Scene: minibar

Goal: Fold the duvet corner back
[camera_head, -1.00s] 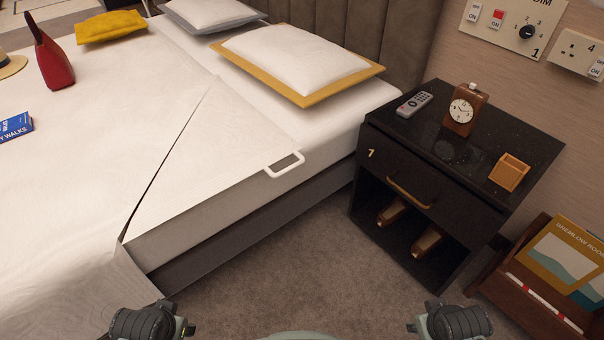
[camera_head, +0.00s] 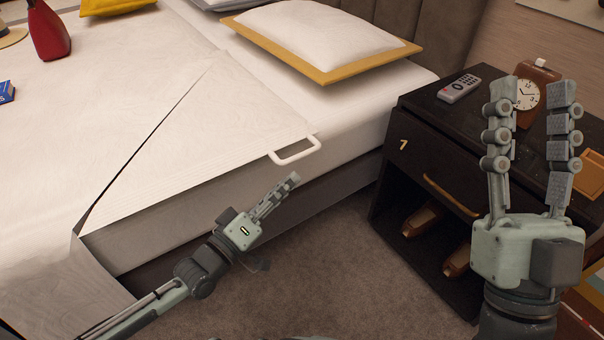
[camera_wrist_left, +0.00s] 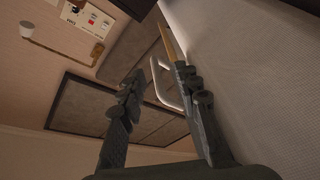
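The duvet corner (camera_head: 200,150) is a white triangular flap lying flat on the bed, set off by a dark diagonal gap. A white loop handle (camera_head: 297,151) sticks out from its right corner over the bed's side edge. My left gripper (camera_head: 288,184) is beside the bed, just below the loop and apart from it. In the left wrist view its fingers (camera_wrist_left: 158,82) are spread and empty, and the loop (camera_wrist_left: 165,86) shows beyond them, close to the right finger. My right gripper (camera_head: 536,98) is raised in front of the nightstand, fingers upright, apart and empty.
The black nightstand (camera_head: 425,125) stands right of the bed, bearing a remote (camera_head: 459,88) and a clock (camera_head: 528,92). A white pillow on a yellow one (camera_head: 345,73) lies at the bed's head. Carpet (camera_head: 320,270) is clear between bed and nightstand.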

